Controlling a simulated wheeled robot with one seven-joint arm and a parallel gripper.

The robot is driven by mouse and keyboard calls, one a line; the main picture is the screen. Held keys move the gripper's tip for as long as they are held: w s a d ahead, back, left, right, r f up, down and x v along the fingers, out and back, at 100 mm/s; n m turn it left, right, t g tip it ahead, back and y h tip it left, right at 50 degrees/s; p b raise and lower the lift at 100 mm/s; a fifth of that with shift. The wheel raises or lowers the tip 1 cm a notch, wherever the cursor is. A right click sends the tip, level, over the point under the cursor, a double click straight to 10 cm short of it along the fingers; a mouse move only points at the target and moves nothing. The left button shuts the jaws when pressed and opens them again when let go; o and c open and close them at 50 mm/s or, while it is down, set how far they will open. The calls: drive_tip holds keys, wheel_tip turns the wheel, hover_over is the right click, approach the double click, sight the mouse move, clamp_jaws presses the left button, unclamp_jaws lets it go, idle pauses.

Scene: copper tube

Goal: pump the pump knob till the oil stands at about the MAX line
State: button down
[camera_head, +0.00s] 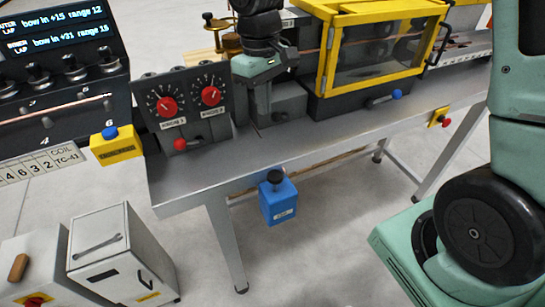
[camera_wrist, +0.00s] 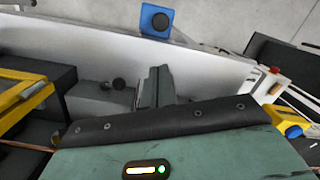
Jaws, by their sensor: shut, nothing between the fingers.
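The pump is a small blue box (camera_head: 280,204) with a black knob (camera_head: 275,177) on top, at the front edge of the bench. The wrist view shows the blue box (camera_wrist: 145,28) and its round black knob (camera_wrist: 160,20) from above, at the top. A small pale label is on the box's front. I cannot make out an oil level or a MAX line. My gripper (camera_head: 262,118) points down over the bench, behind and above the blue box and well apart from the knob. Its fingers, also in the wrist view (camera_wrist: 155,88), are shut and empty.
A dial panel (camera_head: 185,108) with red knobs stands left of my gripper. A yellow-framed guard (camera_head: 378,45) stands close on the right. The grey bench top (camera_head: 225,160) is clear in front of the panel. A white cabinet (camera_head: 118,255) stands on the floor at lower left.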

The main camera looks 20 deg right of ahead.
sight(275, 173)
drive_tip(key=s+n+b, duration=0.1)
drive_tip(key=n, duration=0.3)
drive_tip(key=s+f+n+b, duration=0.1)
drive_tip(key=n, duration=0.3)
drive_tip(key=s+d+n+b, duration=0.1)
drive_tip(key=n, duration=0.3)
drive_tip(key=shift+s+d+f+n+b, duration=0.1)
drive_tip(key=shift+s+f+n+b, duration=0.1)
drive_tip(key=shift+f+n+b, duration=0.2)
drive_tip(key=shift+f, duration=0.1)
drive_tip(key=f, duration=1.3)
drive_tip(key=shift+s+a+f+p, duration=0.25)
drive_tip(key=shift+s+f+p, duration=0.15)
drive_tip(key=shift+f, duration=0.1)
